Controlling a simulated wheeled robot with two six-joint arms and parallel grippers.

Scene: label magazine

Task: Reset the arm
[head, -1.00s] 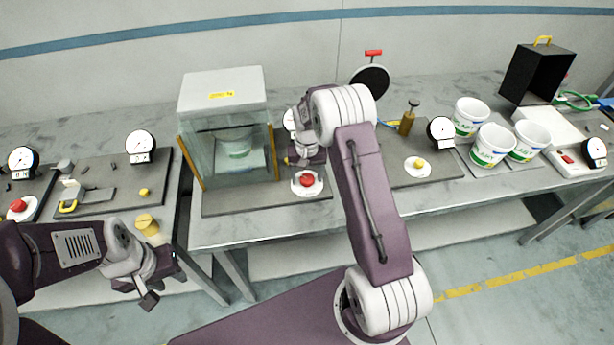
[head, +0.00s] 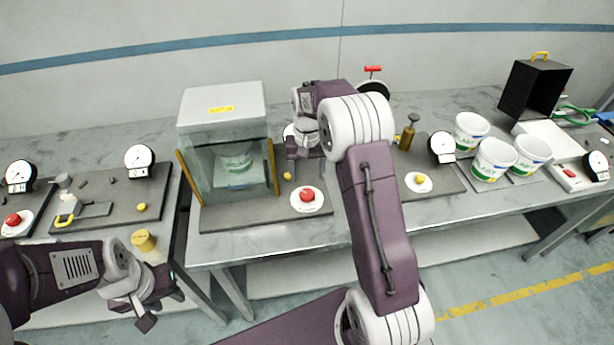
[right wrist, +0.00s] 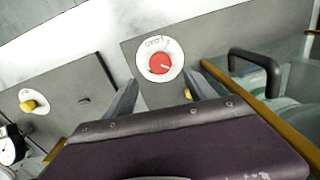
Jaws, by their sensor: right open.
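My right arm reaches in over the middle table. Its gripper (head: 305,172) is open and empty, behind the red knob (head: 307,195) on its white dial in the head view. In the right wrist view the red knob (right wrist: 160,64) shows beyond and between the two spread fingers (right wrist: 163,92), apart from them. My left gripper (head: 158,305) hangs in front of the left table, near the yellow cylinder (head: 143,240). Its fingers are too small and dark to tell their state. No object shows in it.
A glass-fronted chamber (head: 222,97) with a white tub inside stands left of the right gripper. A yellow knob (head: 420,181) and a gauge (head: 441,146) are to the right. Several white tubs (head: 493,160) and a black box (head: 537,88) stand farther right.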

